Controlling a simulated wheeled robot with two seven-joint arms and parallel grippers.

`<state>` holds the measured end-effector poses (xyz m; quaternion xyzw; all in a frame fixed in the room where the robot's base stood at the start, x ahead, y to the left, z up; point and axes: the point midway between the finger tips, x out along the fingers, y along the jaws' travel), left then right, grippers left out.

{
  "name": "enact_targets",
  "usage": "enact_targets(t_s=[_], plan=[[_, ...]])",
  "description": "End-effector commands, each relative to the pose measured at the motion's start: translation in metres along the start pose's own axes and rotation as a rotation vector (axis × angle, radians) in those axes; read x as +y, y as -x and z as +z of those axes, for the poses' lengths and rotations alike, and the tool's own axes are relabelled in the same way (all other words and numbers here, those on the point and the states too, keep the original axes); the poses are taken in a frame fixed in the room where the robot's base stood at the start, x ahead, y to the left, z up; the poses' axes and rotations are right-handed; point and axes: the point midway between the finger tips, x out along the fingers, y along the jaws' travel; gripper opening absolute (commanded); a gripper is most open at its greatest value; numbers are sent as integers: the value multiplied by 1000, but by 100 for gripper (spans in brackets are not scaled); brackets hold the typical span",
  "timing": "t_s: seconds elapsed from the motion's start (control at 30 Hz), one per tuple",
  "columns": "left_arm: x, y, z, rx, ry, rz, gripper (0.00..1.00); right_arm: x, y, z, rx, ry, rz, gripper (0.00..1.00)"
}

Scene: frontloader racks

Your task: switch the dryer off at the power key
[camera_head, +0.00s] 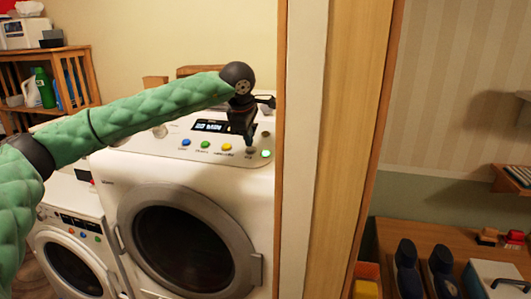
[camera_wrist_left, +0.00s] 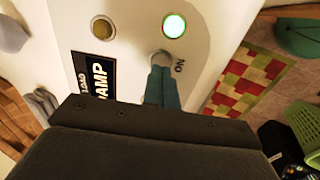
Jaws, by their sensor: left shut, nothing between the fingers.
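The dryer (camera_head: 125,180) is the large white front-loader with a round dark door. Its sloped panel has a lit display (camera_head: 208,126) and blue, green and yellow buttons. My left gripper (camera_head: 249,146) points down at the panel's right end, shut and empty. In the left wrist view its fingertips (camera_wrist_left: 162,72) are at the round grey power key (camera_wrist_left: 162,57), beside the word ON, and partly cover it; I cannot tell whether they touch. The green lamp (camera_wrist_left: 174,25) near the key is lit; it also shows in the head view (camera_head: 266,154). My right gripper is out of view.
A wooden-edged wall end (camera_head: 335,150) stands close to the right of the dryer. A smaller white machine (camera_head: 72,235) is at the left. A wooden shelf (camera_head: 50,52) stands behind. Dark shoes (camera_head: 440,270) sit on a bench beyond the wall.

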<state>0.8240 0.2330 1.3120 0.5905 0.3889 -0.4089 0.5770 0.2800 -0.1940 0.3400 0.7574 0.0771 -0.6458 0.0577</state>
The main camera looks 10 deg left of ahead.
Motion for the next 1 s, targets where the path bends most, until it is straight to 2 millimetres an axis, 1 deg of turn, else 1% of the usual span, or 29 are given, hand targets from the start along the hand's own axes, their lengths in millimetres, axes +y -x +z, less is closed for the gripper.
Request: enact_targets(t_s=[1.0], plan=[[0, -15, 0, 0, 0, 0, 0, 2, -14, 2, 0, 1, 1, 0]])
